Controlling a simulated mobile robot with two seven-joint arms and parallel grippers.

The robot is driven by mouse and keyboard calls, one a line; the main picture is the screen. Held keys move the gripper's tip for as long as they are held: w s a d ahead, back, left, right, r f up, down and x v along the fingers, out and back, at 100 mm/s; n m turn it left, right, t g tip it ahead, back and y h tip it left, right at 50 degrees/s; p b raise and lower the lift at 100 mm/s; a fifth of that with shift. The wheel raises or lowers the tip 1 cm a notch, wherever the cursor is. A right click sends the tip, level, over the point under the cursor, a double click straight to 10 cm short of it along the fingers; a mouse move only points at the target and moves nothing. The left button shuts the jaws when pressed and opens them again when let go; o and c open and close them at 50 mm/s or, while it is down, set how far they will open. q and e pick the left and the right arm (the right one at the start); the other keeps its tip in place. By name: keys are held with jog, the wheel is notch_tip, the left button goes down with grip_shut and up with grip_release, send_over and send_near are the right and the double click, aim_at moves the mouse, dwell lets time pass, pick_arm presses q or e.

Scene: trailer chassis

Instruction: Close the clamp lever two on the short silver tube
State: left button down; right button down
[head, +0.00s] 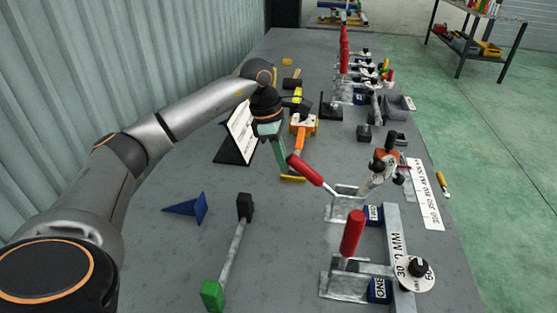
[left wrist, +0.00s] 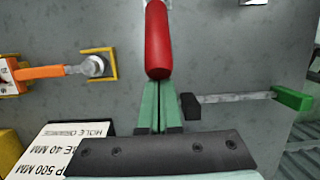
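The short silver tube (head: 392,218) lies near the right table edge, beside blue blocks marked ONE (head: 379,290) and apparently TWO (head: 374,215). Clamp lever two has a red handle (head: 304,170), which leans left and low from its metal base (head: 345,205). The handle also shows in the left wrist view (left wrist: 158,40), just beyond my fingertips. The other clamp's red handle (head: 352,233) stands nearly upright. My left gripper (head: 284,166) has its green fingers together at the handle's free end; whether they touch it is unclear. My right gripper is out of view.
A grey bar with a green end (head: 233,255) and a blue wedge (head: 190,207) lie to the left. An orange-handled tool (head: 299,140) and a sign (head: 241,130) are behind the gripper. A dial (head: 415,274) stands at the tube's near end.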

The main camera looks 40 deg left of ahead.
aim_at(296, 156)
pick_arm(q)
jog(key=shift+w+d+r+p, duration=0.15)
jog(key=shift+d+r+p, duration=0.2)
jog(key=shift+d, duration=0.1)
jog(key=shift+w+d+r+p, duration=0.1)
jog(key=shift+d+r+p, duration=0.15)
jog(key=shift+d, duration=0.2)
jog(key=shift+w+d+r, duration=0.1)
jog(key=shift+w+d, duration=0.15)
jog(key=shift+w, duration=0.05)
jog(key=shift+a, duration=0.15)
jog(key=shift+r+p, duration=0.15)
jog(key=shift+p, duration=0.2)
jog(key=shift+w+d+r+p, duration=0.15)
jog(key=shift+d+r+p, duration=0.15)
jog(key=shift+p, duration=0.05)
jog(key=shift+w+d+r+p, duration=0.25)
jog(key=shift+d+r+p, duration=0.1)
jog(key=shift+d+p, duration=0.1)
jog(key=shift+w+d+r+p, duration=0.25)
jog(key=shift+d+r+p, duration=0.05)
jog(key=shift+d, duration=0.25)
jog(key=shift+w+d, duration=0.1)
